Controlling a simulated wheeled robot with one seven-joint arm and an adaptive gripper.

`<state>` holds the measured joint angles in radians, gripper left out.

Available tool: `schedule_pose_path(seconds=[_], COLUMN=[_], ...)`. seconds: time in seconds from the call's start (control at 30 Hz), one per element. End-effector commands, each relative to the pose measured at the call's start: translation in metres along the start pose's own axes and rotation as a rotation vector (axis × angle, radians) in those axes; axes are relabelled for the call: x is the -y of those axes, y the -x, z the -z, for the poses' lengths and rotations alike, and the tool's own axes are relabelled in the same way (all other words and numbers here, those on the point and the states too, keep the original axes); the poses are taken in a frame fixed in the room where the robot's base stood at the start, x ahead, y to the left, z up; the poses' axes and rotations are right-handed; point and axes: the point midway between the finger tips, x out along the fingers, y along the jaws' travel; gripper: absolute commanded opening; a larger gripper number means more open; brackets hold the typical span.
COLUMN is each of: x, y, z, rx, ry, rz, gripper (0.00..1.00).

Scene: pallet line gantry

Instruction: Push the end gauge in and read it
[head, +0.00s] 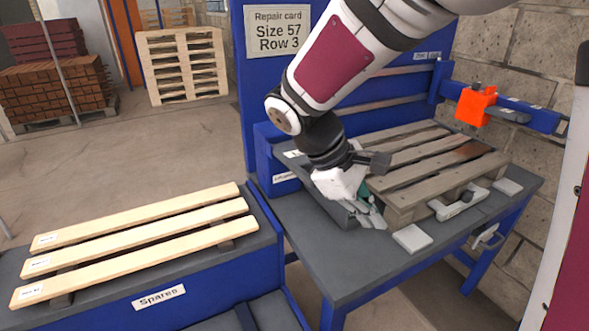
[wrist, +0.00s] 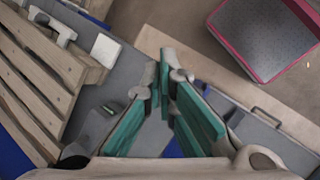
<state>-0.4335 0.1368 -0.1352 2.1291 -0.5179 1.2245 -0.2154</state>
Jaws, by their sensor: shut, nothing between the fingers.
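My gripper (head: 372,212), with teal finger pads, is shut and empty. It points down beside the left end of the worn wooden pallet (head: 432,168) on the grey bench (head: 350,262). In the wrist view, its fingertips (wrist: 168,72) meet over the bench, to the right of the pallet (wrist: 40,72). A grey block-like part (head: 338,212), possibly the end gauge, lies at the pallet's left end, partly hidden by my gripper. In the wrist view, a grey block with a dark face (wrist: 97,124) sits between pallet and fingers. I see no legible reading, and contact is unclear.
An orange block (head: 476,106) sits on a blue rail at the back right. A white handled piece (head: 458,202) and white pads (head: 412,238) lie along the bench front. Three pale slats (head: 140,232) lie on the spares stand. A blue panel carries a repair card (head: 277,30).

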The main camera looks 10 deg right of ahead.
Motion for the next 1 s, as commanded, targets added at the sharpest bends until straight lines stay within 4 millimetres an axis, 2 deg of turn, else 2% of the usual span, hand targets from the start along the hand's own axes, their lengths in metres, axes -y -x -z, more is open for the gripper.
schedule_pose_path(seconds=[0.03,0.3,0.6,0.7,0.8,1.0], x=[-0.002,-0.013,0.002,0.011,0.017,0.018], y=[-0.009,-0.042,-0.071,-0.077,-0.081,-0.085], z=[0.021,0.115,0.221,0.246,0.263,0.274], rx=[0.056,0.343,0.652,0.726,0.776,0.813], ry=[0.065,0.373,0.662,0.723,0.761,0.788], rz=[-0.035,-0.266,-0.572,-0.652,-0.711,-0.755], gripper=[0.00,0.00,0.00,0.00,0.00,0.00])
